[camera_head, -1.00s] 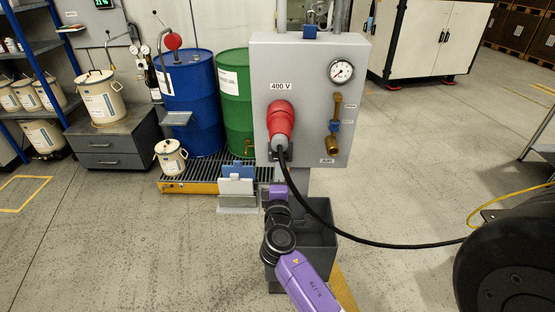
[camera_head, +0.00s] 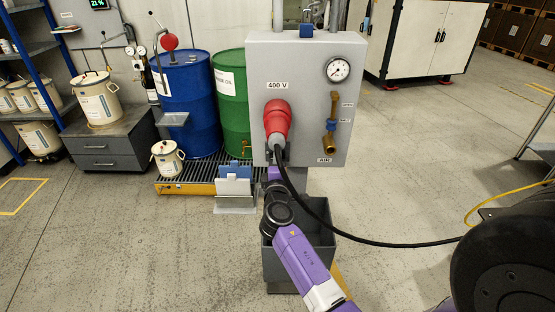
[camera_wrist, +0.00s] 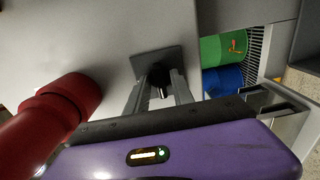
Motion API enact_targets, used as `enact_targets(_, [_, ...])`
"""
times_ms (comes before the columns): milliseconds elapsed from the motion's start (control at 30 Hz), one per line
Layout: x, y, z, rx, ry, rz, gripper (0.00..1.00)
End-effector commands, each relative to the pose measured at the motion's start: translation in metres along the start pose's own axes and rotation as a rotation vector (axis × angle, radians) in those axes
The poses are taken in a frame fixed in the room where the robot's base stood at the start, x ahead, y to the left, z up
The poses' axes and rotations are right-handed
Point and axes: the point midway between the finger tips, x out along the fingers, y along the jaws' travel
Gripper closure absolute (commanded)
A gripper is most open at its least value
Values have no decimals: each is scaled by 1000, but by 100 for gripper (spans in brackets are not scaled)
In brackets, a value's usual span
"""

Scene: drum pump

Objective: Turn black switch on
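In the wrist view the black switch (camera_wrist: 158,72) sits on a dark square plate on the grey wall of the box. The two fingers of my gripper (camera_wrist: 160,85) reach up to it, one on each side of its knob. A gap shows between the fingers nearer the gripper body. Whether they touch the knob is too dark to tell.
A red plug (camera_head: 277,120) with a black cable (camera_head: 350,237) sits on the box front; it is also close at left in the wrist view (camera_wrist: 55,110). A grey bin (camera_head: 284,265) stands below. Blue and green drums (camera_head: 190,105) stand behind left. Floor at left is clear.

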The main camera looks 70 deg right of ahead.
Motion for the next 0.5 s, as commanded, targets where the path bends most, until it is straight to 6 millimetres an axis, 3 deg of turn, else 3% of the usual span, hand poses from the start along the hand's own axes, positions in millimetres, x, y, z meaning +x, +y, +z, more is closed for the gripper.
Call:
enact_targets(33, [0, 0, 0, 0, 0, 0, 82])
enact_targets(133, [0, 0, 0, 0, 0, 0, 100])
enact_targets(500, [0, -3, 0, 55, 0, 0, 100])
